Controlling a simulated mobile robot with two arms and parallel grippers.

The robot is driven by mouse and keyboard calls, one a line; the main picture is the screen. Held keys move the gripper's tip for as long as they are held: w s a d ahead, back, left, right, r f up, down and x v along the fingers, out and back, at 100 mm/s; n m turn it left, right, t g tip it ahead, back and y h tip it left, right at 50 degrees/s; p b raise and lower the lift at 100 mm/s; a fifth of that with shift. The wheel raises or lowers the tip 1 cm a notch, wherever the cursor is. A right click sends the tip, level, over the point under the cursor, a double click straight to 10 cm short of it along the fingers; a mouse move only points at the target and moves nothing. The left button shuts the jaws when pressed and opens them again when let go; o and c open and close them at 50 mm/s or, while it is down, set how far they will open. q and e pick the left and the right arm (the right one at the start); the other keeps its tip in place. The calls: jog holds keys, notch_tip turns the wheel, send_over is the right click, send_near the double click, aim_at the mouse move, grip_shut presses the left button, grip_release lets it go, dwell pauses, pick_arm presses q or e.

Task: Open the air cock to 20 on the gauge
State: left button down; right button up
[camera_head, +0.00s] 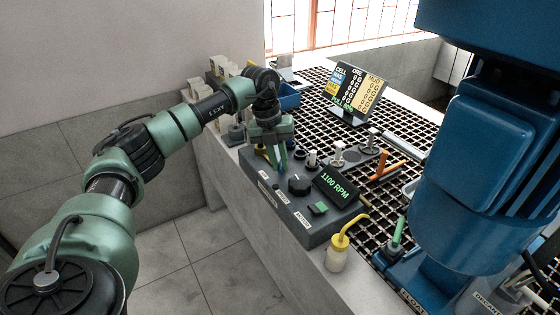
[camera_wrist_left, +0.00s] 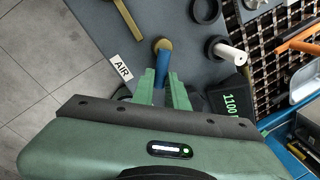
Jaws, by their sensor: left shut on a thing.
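The air cock (camera_wrist_left: 162,62) shows in the left wrist view as a blue lever with a round brass end, beside a white AIR label (camera_wrist_left: 121,66) on the grey console. My left gripper (camera_wrist_left: 163,80) has its two green fingers on either side of the blue lever and is shut on it. In the head view my left gripper (camera_head: 275,157) reaches down onto the far left end of the console (camera_head: 265,185), hiding most of the cock. I cannot make out a gauge or its reading. My right gripper is not in view.
The console carries a black knob (camera_head: 299,185), a green button (camera_head: 318,208) and a display (camera_head: 335,188) reading 1100 RPM. A yellow-topped wash bottle (camera_head: 336,258) stands at the bench's front. A large blue machine (camera_head: 475,170) blocks the right. A sign (camera_head: 354,90) stands on the grating behind.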

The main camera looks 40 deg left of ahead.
pick_arm(q)
jog(key=shift+r, duration=0.1)
jog(key=c, duration=1.4)
grip_release()
notch_tip(320, 180, up, 8)
jog(key=a+b, duration=0.1)
jog(key=shift+s+a+f, duration=0.2)
jog(key=shift+s, duration=0.15)
jog(key=shift+f, duration=0.1)
